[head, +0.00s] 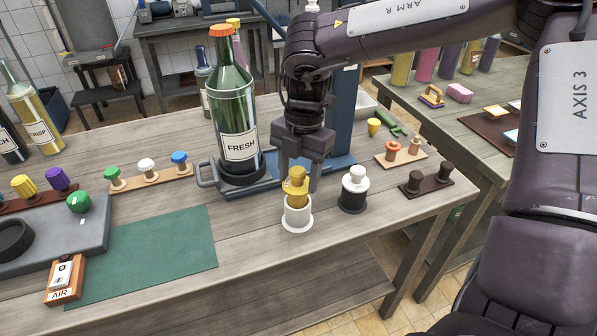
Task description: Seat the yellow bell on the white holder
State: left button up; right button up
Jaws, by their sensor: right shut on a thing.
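My right gripper (298,177) points down above the front middle of the wooden table and is shut on the yellow bell (296,186). The bell is straight above the white holder (297,216), a white cup on a round base. The bell's lower part meets the holder's rim in the picture; I cannot tell whether it rests in it or hangs just above. The fingers partly hide the bell's upper part. My left gripper is not in view.
A black holder with a white bell (355,180) stands just right of the white holder. A green bottle labelled FRESH (235,120) stands behind left on a blue stand. Pegged boards flank it, including a dark one (426,183). A green mat (150,255) lies clear at left.

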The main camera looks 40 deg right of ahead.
aim_at(299, 186)
jog(key=shift+f+b, duration=1.6)
jog(key=shift+f, duration=0.35)
jog(key=o, duration=1.1)
jog(key=shift+o, duration=0.2)
jog(key=shift+r, duration=0.15)
jog(key=r, duration=0.5)
jog(key=d+r, duration=0.1)
jog(key=r, duration=0.1)
jog(key=shift+w+r, duration=0.2)
jog(key=shift+r, duration=0.1)
jog(key=shift+f, duration=0.1)
